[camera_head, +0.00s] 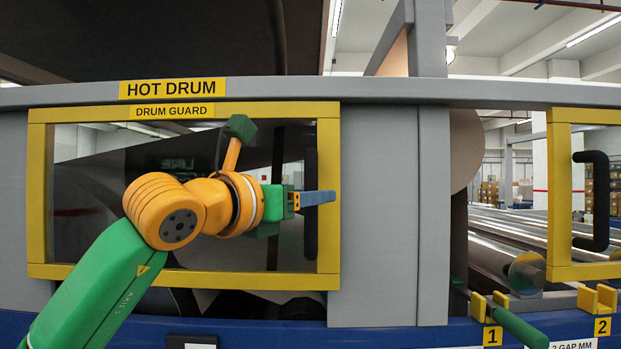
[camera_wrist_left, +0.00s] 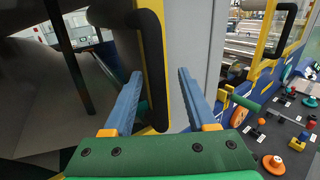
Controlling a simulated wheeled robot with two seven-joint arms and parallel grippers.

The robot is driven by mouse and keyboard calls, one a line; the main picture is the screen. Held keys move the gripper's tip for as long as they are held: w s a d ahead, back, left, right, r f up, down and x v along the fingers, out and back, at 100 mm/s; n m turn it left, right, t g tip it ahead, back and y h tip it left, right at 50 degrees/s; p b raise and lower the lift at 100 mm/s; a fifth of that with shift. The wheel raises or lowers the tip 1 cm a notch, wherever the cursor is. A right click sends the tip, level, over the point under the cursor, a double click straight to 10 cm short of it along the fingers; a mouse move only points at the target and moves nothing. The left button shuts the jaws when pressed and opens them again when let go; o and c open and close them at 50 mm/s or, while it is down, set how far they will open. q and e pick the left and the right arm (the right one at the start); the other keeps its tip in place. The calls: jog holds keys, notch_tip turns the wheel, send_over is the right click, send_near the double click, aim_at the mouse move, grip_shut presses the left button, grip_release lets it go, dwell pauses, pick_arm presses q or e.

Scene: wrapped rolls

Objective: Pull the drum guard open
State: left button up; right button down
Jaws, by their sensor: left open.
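The drum guard (camera_head: 180,111) is a yellow-framed window panel under the HOT DRUM sign, and it sits flush with the grey machine front. Its black upright handle (camera_head: 311,165) is at the right side of the frame. My left gripper (camera_head: 318,198) is open in front of the handle and covers part of it. In the left wrist view, the handle (camera_wrist_left: 155,60) shows between the two blue fingers (camera_wrist_left: 160,73), with the guard's yellow edge beside it. I cannot tell whether the fingers touch the handle. My right gripper is not in view.
A second yellow-framed guard (camera_head: 560,200) with a black handle (camera_head: 592,200) is at the right. Between them are metal rollers (camera_head: 500,250) and a green bar (camera_head: 520,325) by yellow brackets. A dark panel (camera_wrist_left: 285,125) with knobs shows in the left wrist view.

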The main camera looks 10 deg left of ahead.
pick_arm(q)
jog(key=shift+w+d+f, duration=0.1)
jog(key=shift+w+f, duration=0.1)
jog(key=shift+w, duration=0.4)
jog(key=shift+w+d+f, duration=0.1)
jog(key=shift+w+f, duration=0.05)
jog(key=shift+w, duration=0.45)
jog(key=shift+s+a+r, duration=0.1)
jog(key=shift+s+r, duration=0.05)
jog(key=shift+s, duration=0.1)
grip_shut()
